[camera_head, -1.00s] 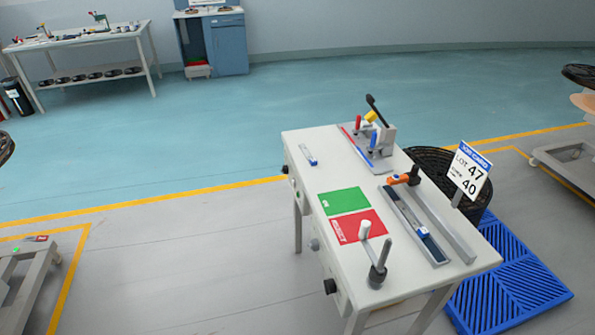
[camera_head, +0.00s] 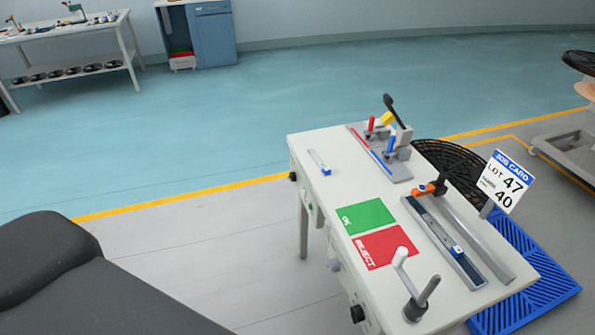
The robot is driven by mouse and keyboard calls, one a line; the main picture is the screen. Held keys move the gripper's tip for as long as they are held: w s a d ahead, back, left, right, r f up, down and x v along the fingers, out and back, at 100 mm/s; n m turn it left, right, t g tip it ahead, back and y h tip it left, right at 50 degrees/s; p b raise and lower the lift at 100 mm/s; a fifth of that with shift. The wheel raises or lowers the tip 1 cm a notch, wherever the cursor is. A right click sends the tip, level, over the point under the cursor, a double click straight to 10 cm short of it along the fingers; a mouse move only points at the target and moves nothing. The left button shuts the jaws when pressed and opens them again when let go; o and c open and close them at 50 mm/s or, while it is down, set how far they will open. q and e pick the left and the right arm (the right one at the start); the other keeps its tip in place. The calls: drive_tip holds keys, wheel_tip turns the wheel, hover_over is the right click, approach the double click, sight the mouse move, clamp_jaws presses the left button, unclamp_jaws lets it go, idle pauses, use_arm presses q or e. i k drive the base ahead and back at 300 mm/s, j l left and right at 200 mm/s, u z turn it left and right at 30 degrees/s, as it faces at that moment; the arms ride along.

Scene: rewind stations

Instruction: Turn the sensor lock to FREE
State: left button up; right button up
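The station table (camera_head: 305,191) stands right of centre. No part of it carries a readable FREE mark, so I cannot tell for sure which piece is the sensor lock. At its far end is a fixture with red and blue upright handles, a yellow piece and a black lever (camera_head: 393,108). An orange-handled piece (camera_head: 428,189) sits at the far end of a blue and grey rail (camera_head: 446,243). A grey two-post crank-like part (camera_head: 416,308) stands at the near corner. Neither gripper shows. A dark rounded shape at lower left looks like part of my arm.
Green (camera_head: 366,216) and red REJECT (camera_head: 384,247) pads lie on the tabletop. Floor left of the table is clear.

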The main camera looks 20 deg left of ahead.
sight(293, 177)
drive_tip(key=i+j+z, duration=0.15)
drive_tip(key=j, duration=0.3)
drive_tip(key=i+j+z, duration=0.1)
drive_tip(key=j, duration=0.35)
drive_tip(key=i+j, duration=0.1)
drive_tip(key=j, duration=0.25)
drive_tip(key=i+j, duration=0.1)
drive_tip(key=j, duration=0.25)
drive_tip(key=i+j, duration=0.1)
drive_tip(key=j, duration=0.25)
drive_tip(key=i+j, duration=0.15)
drive_tip(key=j, duration=0.2)
drive_tip(key=i+l, duration=0.3)
drive_tip(key=l+z, duration=0.05)
